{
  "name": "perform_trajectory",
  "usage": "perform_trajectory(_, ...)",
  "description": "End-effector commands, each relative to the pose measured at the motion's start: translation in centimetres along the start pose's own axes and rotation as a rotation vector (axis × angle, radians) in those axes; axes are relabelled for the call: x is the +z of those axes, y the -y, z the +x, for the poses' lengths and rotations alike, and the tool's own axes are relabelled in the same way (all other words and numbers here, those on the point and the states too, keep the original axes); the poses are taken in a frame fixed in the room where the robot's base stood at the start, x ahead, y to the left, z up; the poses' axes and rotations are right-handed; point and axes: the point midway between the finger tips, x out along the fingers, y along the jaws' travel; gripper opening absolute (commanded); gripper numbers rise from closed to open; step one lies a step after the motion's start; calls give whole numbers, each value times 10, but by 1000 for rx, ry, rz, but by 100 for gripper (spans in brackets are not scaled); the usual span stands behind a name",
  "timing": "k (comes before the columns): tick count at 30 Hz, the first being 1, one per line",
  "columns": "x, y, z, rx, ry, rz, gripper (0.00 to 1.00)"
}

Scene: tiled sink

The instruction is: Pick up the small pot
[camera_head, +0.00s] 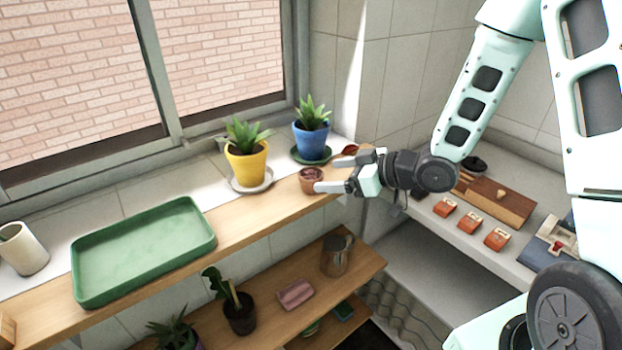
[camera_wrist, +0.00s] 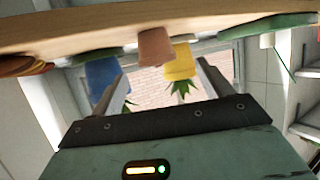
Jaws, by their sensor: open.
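The small terracotta pot (camera_head: 311,182) stands on the wooden window ledge, in front of the blue and yellow planters. Its inside looks dark reddish. My gripper (camera_head: 327,174) is open and level, just to the right of the pot, with its fingers pointing at it. The lower fingertip appears close to the pot's side; I cannot tell if it touches. In the wrist view, which looks upside down, the pot (camera_wrist: 156,46) shows between the two spread fingers (camera_wrist: 162,82), beyond their tips or level with them.
A yellow planter (camera_head: 246,163) and a blue planter (camera_head: 311,140) stand close behind the pot. A green tray (camera_head: 145,250) lies to the left on the ledge. A reddish dish (camera_head: 350,149) is near my gripper. A lower shelf (camera_head: 270,318) holds a metal jug (camera_head: 337,256).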

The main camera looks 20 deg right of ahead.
Motion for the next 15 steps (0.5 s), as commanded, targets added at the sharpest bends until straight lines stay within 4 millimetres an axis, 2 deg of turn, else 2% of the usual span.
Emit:
perform_trajectory(3,-2,1,19,-3,1,1,79)
perform_trajectory(11,-1,0,36,0,1,0,79)
perform_trajectory(15,-4,-2,52,-2,2,1,79)
